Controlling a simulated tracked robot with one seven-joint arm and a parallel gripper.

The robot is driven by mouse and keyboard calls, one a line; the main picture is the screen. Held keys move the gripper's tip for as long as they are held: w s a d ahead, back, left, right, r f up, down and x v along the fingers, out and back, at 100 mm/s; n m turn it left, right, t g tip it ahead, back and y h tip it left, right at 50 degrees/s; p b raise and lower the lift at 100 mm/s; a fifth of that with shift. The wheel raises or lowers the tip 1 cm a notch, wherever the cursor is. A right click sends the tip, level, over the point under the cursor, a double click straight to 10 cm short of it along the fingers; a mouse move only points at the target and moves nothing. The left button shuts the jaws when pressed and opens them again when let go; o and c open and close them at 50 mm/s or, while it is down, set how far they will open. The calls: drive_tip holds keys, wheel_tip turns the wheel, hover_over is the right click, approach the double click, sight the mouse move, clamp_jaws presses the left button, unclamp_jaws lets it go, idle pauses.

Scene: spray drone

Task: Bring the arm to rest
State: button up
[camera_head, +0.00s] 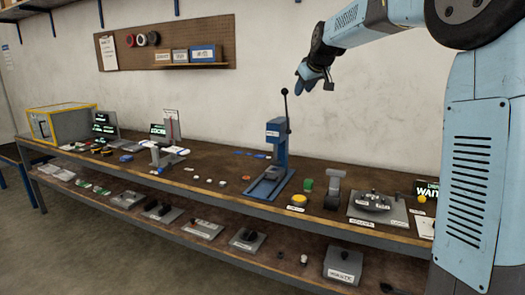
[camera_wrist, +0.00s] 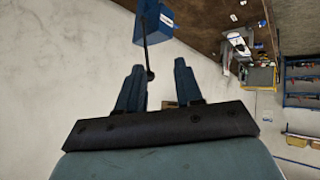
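My light-blue arm (camera_head: 375,22) reaches in from the right of the head view, raised above the workbench (camera_head: 225,178). My gripper (camera_head: 300,85) hangs in the air at its end, up and to the right of the blue lever press (camera_head: 277,140). In the wrist view my gripper (camera_wrist: 158,65) has its two dark-blue fingers apart, with nothing held between them. The press's black lever (camera_wrist: 147,48) shows between and beyond the fingers. In the head view the lever's ball knob (camera_head: 284,92) is close to the fingertips in the picture; I cannot tell the true gap.
A yellow-edged box (camera_head: 62,122) and small screens stand at the bench's left. A yellow button (camera_head: 298,200) and a round grey fixture (camera_head: 372,203) stand right of the press. A pegboard (camera_head: 215,30) hangs on the wall. The air around the gripper looks mostly clear.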

drive_tip(key=s+d+f+m+g+h, duration=0.1)
drive_tip(key=s+d+f+m, duration=0.1)
drive_tip(key=s, duration=1.1)
drive_tip(key=s+d+f+m+g+h, duration=0.1)
drive_tip(key=s+d+f, duration=0.2)
drive_tip(key=s, duration=1)
drive_tip(key=s+d+f+m, duration=0.1)
drive_tip(key=s+f, duration=0.4)
drive_tip(key=s, duration=0.5)
drive_tip(key=s+d+f+m+g, duration=0.1)
drive_tip(key=s+d+f+m, duration=0.1)
drive_tip(key=s+f, duration=0.4)
drive_tip(key=s, duration=0.4)
drive_tip(key=shift+s+d+f+g, duration=0.2)
drive_tip(key=shift+d+g, duration=0.1)
drive_tip(key=shift+d, duration=0.1)
